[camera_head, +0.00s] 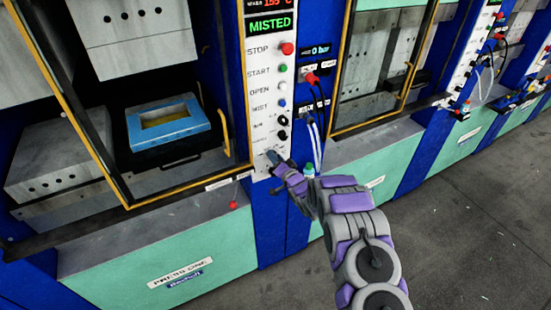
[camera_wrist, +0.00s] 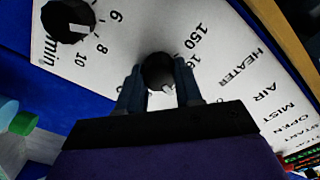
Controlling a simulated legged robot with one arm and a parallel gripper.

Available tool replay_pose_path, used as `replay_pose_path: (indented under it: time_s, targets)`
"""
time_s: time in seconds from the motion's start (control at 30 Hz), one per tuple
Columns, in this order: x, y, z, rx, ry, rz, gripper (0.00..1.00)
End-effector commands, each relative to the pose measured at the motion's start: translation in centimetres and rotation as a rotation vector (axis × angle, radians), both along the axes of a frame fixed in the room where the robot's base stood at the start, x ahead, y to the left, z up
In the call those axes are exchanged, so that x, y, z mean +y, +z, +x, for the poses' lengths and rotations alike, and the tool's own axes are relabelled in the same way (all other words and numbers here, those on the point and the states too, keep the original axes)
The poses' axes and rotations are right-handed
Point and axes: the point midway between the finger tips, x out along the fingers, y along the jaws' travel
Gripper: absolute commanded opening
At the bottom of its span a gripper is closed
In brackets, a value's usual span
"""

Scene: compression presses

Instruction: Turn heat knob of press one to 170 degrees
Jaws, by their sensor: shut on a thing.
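The heat knob (camera_wrist: 159,72) is a dark round knob on the white panel in the wrist view, beside a scale with 150 and a partly hidden number, near the word HEATER. My gripper (camera_wrist: 158,85) has one finger on each side of this knob and is shut on it. In the head view my gripper (camera_head: 277,161) is at the lower end of the control panel (camera_head: 262,100) of press one, and it hides the knob there. The red display (camera_head: 273,4) at the panel's top reads about 155 °C, cut by the picture's edge.
Another dark knob (camera_wrist: 69,19) with a minute scale sits close by. Above my gripper are the red STOP button (camera_head: 287,48) and other controls. A yellow-edged door frame (camera_head: 90,125) is at left. Hoses (camera_head: 314,140) hang at right.

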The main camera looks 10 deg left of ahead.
Motion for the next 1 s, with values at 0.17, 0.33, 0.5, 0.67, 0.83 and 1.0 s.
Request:
replay_pose_path:
  time_s: [0.17,0.33,0.5,0.67,0.83,1.0]
  targets:
    - [-0.1,-0.3,0.0,0.005,-0.001,-0.002,0.36]
    - [-0.1,-0.2,-0.1,0.004,-0.001,-0.002,0.52]
    - [-0.1,0.0,-0.1,0.0,-0.001,-0.001,0.6]
    - [-0.1,0.0,-0.1,0.0,-0.001,-0.001,0.6]
    - [-0.5,0.1,-0.7,-0.003,-0.001,-0.001,0.6]
    - [-1.7,-0.1,-2.4,0.004,-0.002,-0.003,0.6]
